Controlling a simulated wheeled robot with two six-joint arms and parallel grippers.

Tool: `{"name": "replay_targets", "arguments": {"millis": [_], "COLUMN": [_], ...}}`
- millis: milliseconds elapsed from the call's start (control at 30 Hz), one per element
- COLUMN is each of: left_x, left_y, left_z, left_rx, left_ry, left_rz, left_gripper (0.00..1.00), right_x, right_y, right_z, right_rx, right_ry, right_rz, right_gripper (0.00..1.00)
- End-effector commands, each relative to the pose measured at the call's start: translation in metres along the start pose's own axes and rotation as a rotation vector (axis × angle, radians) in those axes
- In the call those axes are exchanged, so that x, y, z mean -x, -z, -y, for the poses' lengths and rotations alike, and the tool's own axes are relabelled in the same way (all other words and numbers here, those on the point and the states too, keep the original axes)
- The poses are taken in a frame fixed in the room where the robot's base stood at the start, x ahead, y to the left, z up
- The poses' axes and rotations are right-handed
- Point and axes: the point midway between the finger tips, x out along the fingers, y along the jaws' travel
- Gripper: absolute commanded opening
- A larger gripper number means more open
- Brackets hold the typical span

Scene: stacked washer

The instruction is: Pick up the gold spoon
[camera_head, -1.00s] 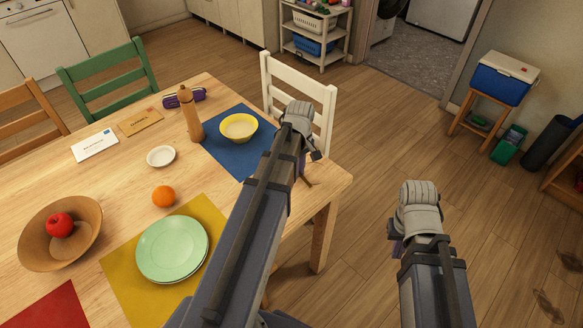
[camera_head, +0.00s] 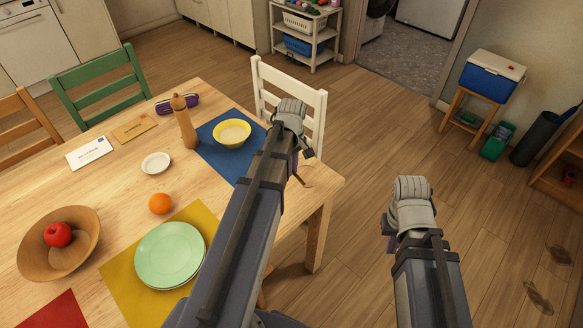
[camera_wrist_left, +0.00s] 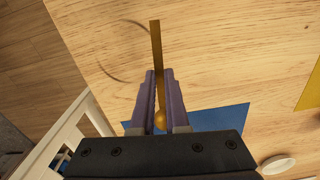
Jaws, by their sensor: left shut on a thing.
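The gold spoon (camera_wrist_left: 156,65) is a thin gold bar with a rounded end, held between the purple fingers of my left gripper (camera_wrist_left: 160,100) in the left wrist view. In the head view my left gripper (camera_head: 296,165) is over the right corner of the wooden table (camera_head: 236,190), and a short brown-gold piece of the spoon (camera_head: 299,180) shows below it. My arm hides most of it there. My right gripper (camera_head: 388,226) is out over the floor, right of the table; its fingers are mostly hidden behind the wrist.
A blue placemat (camera_head: 218,160) with a yellow bowl (camera_head: 232,133) lies left of my left gripper. A white chair (camera_head: 290,72) stands behind it. A pepper mill (camera_head: 185,122), an orange (camera_head: 160,204) and green plates (camera_head: 169,254) are farther left.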

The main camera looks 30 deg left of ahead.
Motion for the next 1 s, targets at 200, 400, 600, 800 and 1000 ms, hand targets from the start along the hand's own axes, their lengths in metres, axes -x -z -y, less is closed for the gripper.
{"name": "replay_targets", "arguments": {"millis": [200,400,600,800,1000], "left_x": [0.043,0.068,0.073,0.071,0.071], "left_y": [0.0,0.0,0.0,0.0,0.0], "left_z": [0.0,0.0,0.0,0.0,0.0], "left_rx": [0.0,0.0,0.0,0.0,0.0], "left_ry": [0.0,0.0,0.0,0.0,0.0], "left_rz": [0.0,0.0,0.0,0.0,0.0], "left_gripper": [0.0,0.0,0.0,0.0,0.0], "right_x": [0.043,0.067,0.072,0.071,0.071], "right_y": [-0.003,-0.004,-0.004,-0.004,-0.004], "right_z": [-0.004,-0.006,-0.007,-0.007,-0.007], "right_rx": [0.0,0.0,0.0,0.0,0.0], "right_ry": [0.0,0.0,0.0,0.0,0.0], "right_rz": [0.0,0.0,0.0,0.0,0.0], "right_gripper": [0.0,0.0,0.0,0.0,0.0]}}
